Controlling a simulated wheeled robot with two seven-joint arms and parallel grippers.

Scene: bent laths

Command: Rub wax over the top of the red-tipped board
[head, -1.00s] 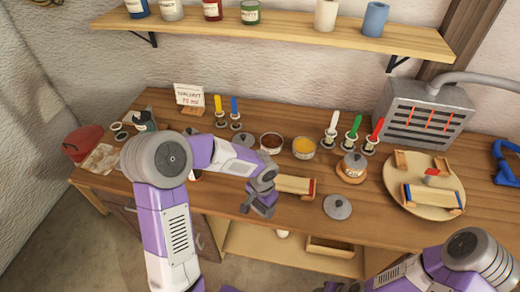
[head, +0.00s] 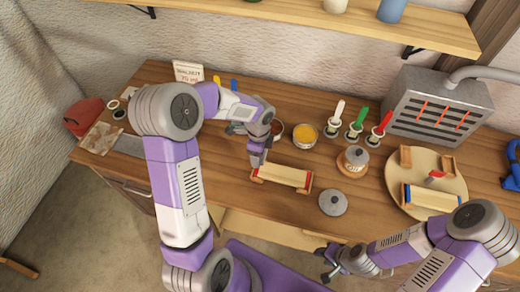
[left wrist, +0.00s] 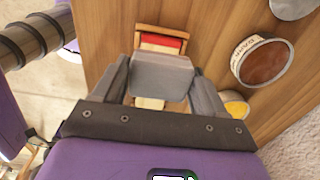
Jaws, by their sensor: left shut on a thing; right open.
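The red-tipped board (head: 285,176) lies on the table in the head view, a pale lath between wooden end pieces, with red at its ends. In the left wrist view its red end (left wrist: 160,42) shows beyond my fingers; much of the rest is hidden. My left gripper (head: 257,162) is at the board's left end. It is shut on a grey block (left wrist: 162,76), which sits between the fingers over the board. Whether the block touches the wood I cannot tell. My right gripper (head: 328,264) is open and empty in front of the table's front edge.
A round tray (head: 398,178) with a blue-tipped board (head: 430,197) is at the right.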

